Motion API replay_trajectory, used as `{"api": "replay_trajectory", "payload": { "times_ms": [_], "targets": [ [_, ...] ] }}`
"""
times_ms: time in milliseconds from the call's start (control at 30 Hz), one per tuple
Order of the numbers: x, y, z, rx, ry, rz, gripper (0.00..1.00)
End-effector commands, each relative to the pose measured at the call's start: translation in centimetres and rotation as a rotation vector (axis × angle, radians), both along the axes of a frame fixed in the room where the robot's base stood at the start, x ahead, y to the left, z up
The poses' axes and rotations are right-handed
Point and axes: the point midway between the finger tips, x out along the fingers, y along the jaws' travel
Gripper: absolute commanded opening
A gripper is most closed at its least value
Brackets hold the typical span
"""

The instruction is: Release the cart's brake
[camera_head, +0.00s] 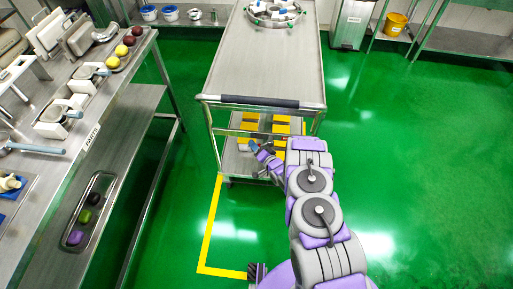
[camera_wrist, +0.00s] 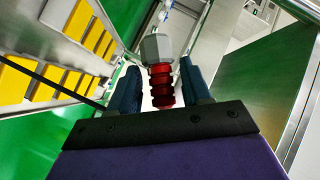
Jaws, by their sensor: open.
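The steel cart (camera_head: 270,60) stands in the middle of the head view, its dark push handle (camera_head: 260,101) towards me. My gripper (camera_head: 262,155) is low at the cart's near end, below the handle and beside the lower shelf. In the wrist view my gripper (camera_wrist: 160,88) is open, with its two dark blue fingers apart. A red ribbed piece (camera_wrist: 161,85) with a grey faceted head (camera_wrist: 156,48) shows between the fingers; it may be the brake, but I cannot tell for sure. I cannot tell whether the fingers touch it. The cart's wheels are mostly hidden.
A ring-shaped part (camera_head: 275,12) lies on the cart's top. Yellow blocks (camera_wrist: 83,18) sit on the lower shelf. A steel workbench (camera_head: 90,110) with trays and tools runs along the left. A yellow floor line (camera_head: 208,235) marks the green floor, which is clear on the right.

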Motion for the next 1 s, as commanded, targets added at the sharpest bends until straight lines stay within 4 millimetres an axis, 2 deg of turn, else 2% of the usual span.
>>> {"api": "replay_trajectory", "payload": {
  "times_ms": [67,567,900,1000],
  "targets": [
    [-0.01,-0.01,0.0,0.0,0.0,0.0,0.48],
    [-0.01,-0.01,-0.03,0.0,0.0,0.0,0.0],
    [-0.05,-0.04,-0.1,0.0,0.002,0.0,0.0],
    [-0.6,-0.02,-0.03,0.012,0.002,0.0,0.0]
  ]
}}
